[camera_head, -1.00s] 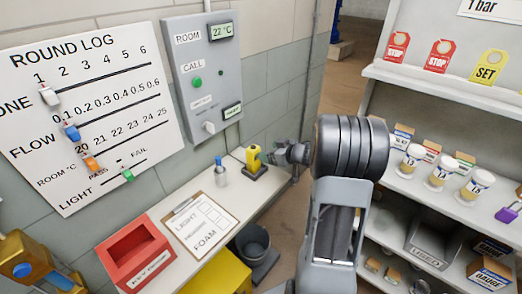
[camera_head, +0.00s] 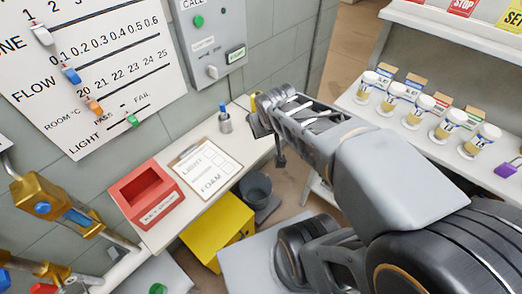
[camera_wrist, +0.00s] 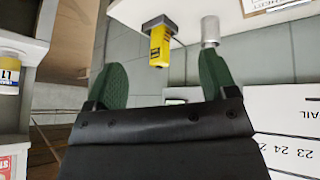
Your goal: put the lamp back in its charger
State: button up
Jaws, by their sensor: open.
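The yellow lamp (camera_wrist: 160,44) with a black head stands upright at the far end of the bench, in or on a dark charger base (camera_wrist: 156,22); I cannot tell whether it is fully seated. The wrist view is upside down. In the head view my arm hides most of the lamp, leaving a sliver of yellow (camera_head: 254,101) and part of the dark base (camera_head: 257,126). My gripper (camera_wrist: 161,68) is open and empty. Its two green fingers point toward the lamp, which shows between them, apart from both.
A metal cup with a blue pen (camera_head: 225,121) stands near the lamp; it also shows beside the right finger in the wrist view (camera_wrist: 209,29). A clipboard (camera_head: 205,167) and red key tray (camera_head: 147,196) lie along the bench (camera_head: 166,231). Shelves with jars (camera_head: 417,110) stand at right.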

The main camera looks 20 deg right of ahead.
jog(key=s+a+g+y, duration=0.2)
jog(key=s+a, duration=0.3)
jog(key=s, duration=0.1)
jog(key=shift+a+f+n, duration=0.2)
jog(key=shift+f+n, duration=0.2)
jog(key=shift+f, duration=0.05)
jog(key=shift+s, duration=0.1)
notch_tip(320, 180, up, 2)
jog(key=shift+r+p, duration=0.1)
jog(key=shift+p, duration=0.75)
jog(key=shift+c, duration=0.2)
dwell(0.3)
